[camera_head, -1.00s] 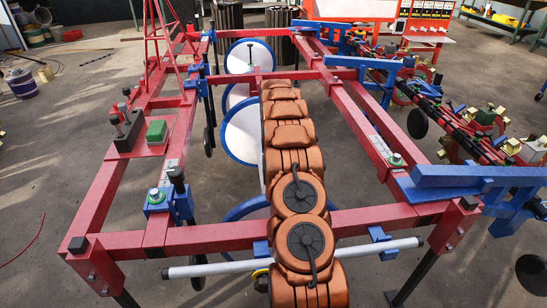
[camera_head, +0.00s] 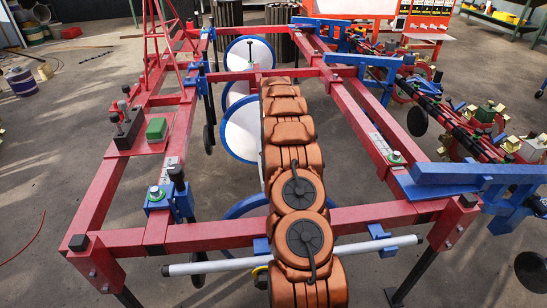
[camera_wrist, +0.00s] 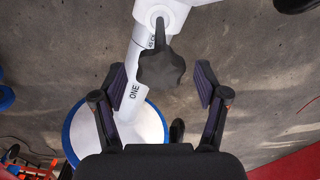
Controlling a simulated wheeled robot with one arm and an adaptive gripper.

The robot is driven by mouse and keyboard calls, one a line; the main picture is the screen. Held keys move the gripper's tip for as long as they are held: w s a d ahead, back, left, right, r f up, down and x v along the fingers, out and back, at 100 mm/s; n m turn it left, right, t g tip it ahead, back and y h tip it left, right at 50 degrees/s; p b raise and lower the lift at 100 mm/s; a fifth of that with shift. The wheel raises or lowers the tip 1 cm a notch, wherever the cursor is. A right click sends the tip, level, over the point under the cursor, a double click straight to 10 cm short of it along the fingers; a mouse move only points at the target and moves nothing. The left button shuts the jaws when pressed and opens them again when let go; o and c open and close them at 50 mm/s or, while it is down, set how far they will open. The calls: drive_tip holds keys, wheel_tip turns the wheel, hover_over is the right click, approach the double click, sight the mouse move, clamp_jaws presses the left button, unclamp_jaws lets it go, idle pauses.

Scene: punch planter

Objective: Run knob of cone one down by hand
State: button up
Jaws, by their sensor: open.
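In the wrist view a dark lobed knob (camera_wrist: 162,66) sits on a white bracket (camera_wrist: 162,14). The white piece running down-left from it carries the label "ONE" (camera_wrist: 134,91). My gripper (camera_wrist: 162,84) is open, with one finger on the left and one on the right of the knob. Gaps show on both sides, and neither finger visibly touches it. How far the knob lies from the fingertips in depth I cannot tell. In the head view my orange arm hides the gripper and the knob.
A white disc with a blue rim (camera_wrist: 148,124) lies below the knob in the wrist view. In the head view red frame beams (camera_head: 205,236) surround my arm, and a white bar (camera_head: 215,266) crosses the near side. Bare concrete floor (camera_head: 60,150) is at the left.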

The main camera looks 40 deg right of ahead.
wheel_tip(320, 180, up, 12)
idle(0.6)
wheel_tip(320, 180, up, 7)
drive_tip(key=shift+a+r, duration=0.15)
drive_tip(key=shift+r, duration=0.05)
idle(0.8)
idle(0.4)
